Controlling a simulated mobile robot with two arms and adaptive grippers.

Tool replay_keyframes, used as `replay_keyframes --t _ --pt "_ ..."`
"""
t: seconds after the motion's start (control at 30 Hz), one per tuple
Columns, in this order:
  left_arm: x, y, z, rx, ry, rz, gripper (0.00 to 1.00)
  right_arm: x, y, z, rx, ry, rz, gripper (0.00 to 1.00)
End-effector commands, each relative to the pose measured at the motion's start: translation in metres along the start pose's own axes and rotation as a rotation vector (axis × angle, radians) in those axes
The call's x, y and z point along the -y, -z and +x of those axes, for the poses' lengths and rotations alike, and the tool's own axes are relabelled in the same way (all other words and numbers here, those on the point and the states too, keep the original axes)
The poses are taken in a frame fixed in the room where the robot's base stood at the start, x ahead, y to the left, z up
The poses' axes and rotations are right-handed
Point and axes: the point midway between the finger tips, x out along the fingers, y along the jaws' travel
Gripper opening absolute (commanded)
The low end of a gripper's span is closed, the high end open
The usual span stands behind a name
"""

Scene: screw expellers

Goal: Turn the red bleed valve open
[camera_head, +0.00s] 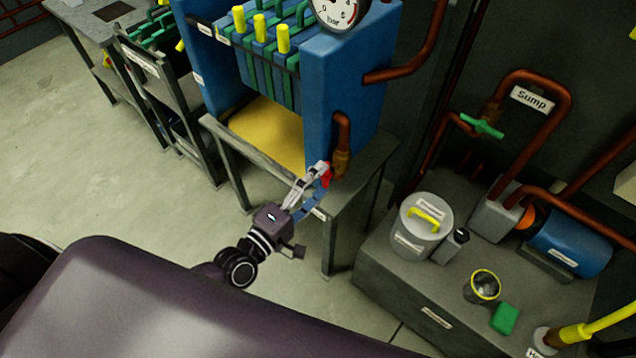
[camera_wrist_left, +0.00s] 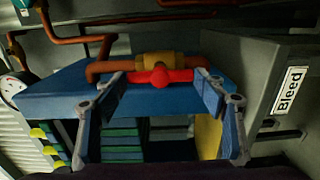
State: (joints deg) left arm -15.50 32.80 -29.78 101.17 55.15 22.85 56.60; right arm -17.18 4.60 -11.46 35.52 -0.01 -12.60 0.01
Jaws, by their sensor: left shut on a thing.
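The red bleed valve (camera_head: 326,178) is a small handle on a brass valve body (camera_head: 341,163) at the end of a copper pipe, low on the blue press's front right corner. My left gripper (camera_head: 322,174) reaches up to it from the lower left and is shut on the red handle. In the left wrist view the red handle (camera_wrist_left: 160,77) lies across the picture between the two fingers, below the brass body (camera_wrist_left: 160,59). Part of the handle is hidden behind the fingers in the head view. My right gripper is not in view.
The blue press (camera_head: 345,85) stands on a grey table (camera_head: 362,172). A "Bleed" label (camera_wrist_left: 289,91) shows in the left wrist view. A grey bench (camera_head: 400,290) at right carries a lidded pot (camera_head: 412,228), a cup (camera_head: 482,287) and a blue motor (camera_head: 570,245). Floor is clear at left.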

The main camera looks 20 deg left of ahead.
Motion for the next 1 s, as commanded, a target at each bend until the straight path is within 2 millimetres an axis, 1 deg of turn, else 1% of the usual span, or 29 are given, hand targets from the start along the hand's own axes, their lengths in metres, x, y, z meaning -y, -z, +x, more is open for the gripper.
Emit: replay_keyframes --t 0.5,0.53,0.67,0.7,1.0 --pt "0.0003 0.0002 -0.0002 -0.001 0.001 -0.024 0.41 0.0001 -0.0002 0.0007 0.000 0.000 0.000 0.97" --pt "0.0003 0.0003 -0.0002 -0.001 0.001 -0.024 0.66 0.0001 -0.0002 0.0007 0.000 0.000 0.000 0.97" --pt "0.0003 0.0002 -0.0002 -0.001 0.001 -0.023 0.80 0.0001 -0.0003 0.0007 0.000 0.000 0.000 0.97" --pt "0.0003 0.0001 -0.0002 -0.001 0.001 -0.022 0.83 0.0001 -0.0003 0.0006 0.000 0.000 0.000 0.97" --pt "0.0005 0.0001 -0.0018 0.000 0.001 -0.020 0.83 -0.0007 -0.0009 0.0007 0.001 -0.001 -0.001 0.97"
